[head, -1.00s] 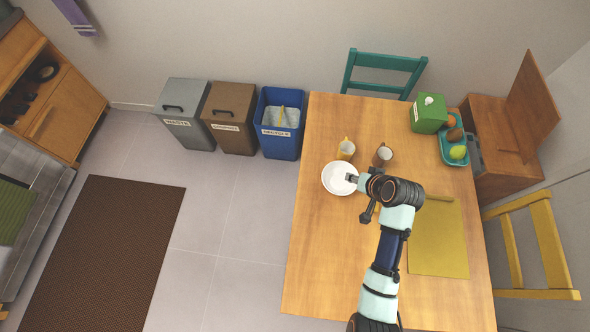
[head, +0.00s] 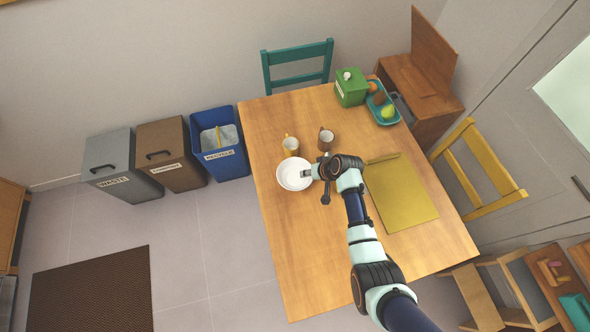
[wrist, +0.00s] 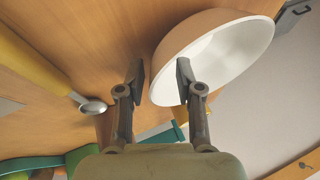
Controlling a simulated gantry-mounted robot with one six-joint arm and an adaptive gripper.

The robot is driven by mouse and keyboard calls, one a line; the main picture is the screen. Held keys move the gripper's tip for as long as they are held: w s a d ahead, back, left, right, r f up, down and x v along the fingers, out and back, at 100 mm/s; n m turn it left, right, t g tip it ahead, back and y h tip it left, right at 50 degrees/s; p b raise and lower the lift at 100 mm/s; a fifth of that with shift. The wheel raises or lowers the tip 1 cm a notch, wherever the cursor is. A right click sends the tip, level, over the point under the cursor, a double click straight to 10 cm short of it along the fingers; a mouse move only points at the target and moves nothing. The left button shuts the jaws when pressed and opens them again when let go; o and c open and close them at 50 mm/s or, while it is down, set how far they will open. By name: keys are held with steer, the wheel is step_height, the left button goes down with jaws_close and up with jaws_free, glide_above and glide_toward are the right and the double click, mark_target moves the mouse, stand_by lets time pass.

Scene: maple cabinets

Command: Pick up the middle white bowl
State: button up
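One white bowl (head: 285,179) stands on the wooden table, near its left edge; no other white bowl shows. In the wrist view the bowl (wrist: 240,50) has a white inside and a tan-looking outside. My gripper (wrist: 160,78) is at the bowl's rim with its two fingers apart. The right finger overlaps the bowl's inside, and the left finger is just outside the wall. I see no clear grip on the wall. In the head view my gripper (head: 306,175) reaches the bowl's right side from above and hides part of its rim.
A yellow mug (head: 291,149) and a brown mug (head: 325,143) stand close behind the bowl. A yellow mat (head: 400,195) lies to the right. A green box (head: 350,92) and a teal tray (head: 393,118) with fruit are at the back. The table's front is clear.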

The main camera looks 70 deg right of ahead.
jaws_close()
stand_by(0.5)
